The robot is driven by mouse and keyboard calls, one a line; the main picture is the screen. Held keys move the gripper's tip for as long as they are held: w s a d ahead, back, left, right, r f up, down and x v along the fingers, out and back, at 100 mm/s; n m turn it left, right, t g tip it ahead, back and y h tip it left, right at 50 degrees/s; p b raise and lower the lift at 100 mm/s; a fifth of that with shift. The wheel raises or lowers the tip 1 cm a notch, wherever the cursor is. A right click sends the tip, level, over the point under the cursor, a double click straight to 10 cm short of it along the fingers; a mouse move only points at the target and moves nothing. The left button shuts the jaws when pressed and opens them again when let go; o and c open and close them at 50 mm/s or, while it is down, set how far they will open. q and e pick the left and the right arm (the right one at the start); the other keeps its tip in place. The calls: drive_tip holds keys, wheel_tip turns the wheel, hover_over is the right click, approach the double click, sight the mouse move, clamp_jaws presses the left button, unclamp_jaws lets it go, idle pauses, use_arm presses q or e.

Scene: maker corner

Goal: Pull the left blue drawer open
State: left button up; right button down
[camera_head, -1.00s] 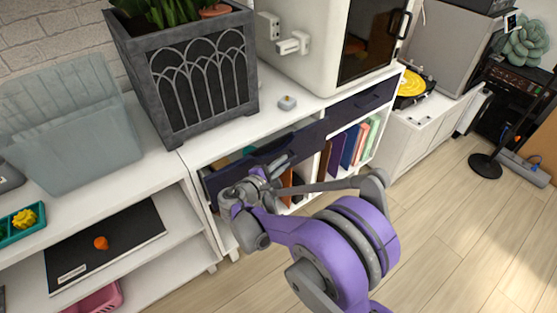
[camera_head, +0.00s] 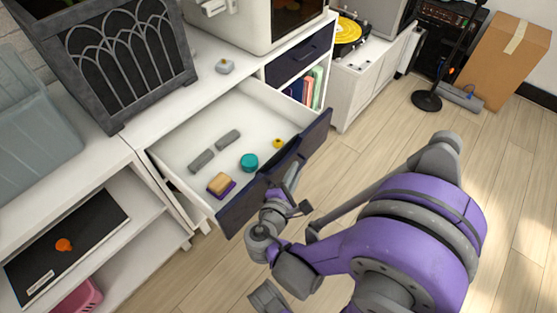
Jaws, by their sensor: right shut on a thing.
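The left blue drawer (camera_head: 238,205) stands well out from the white cabinet, its dark blue front facing the floor side. My left gripper is not in view.
The right blue drawer (camera_head: 299,57) is shut. An open shelf (camera_head: 120,250) is at left. The wooden floor in front is clear; a cardboard box (camera_head: 506,58) stands far right.

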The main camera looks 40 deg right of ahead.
drive_tip(key=shift+s+d, duration=0.1)
drive_tip(key=shift+s, duration=1.1)
drive_tip(key=c, duration=1.2)
unclamp_jaws()
drive_tip(key=p+v, duration=0.1)
drive_tip(key=v, duration=1)
drive_tip(key=shift+p, duration=0.3)
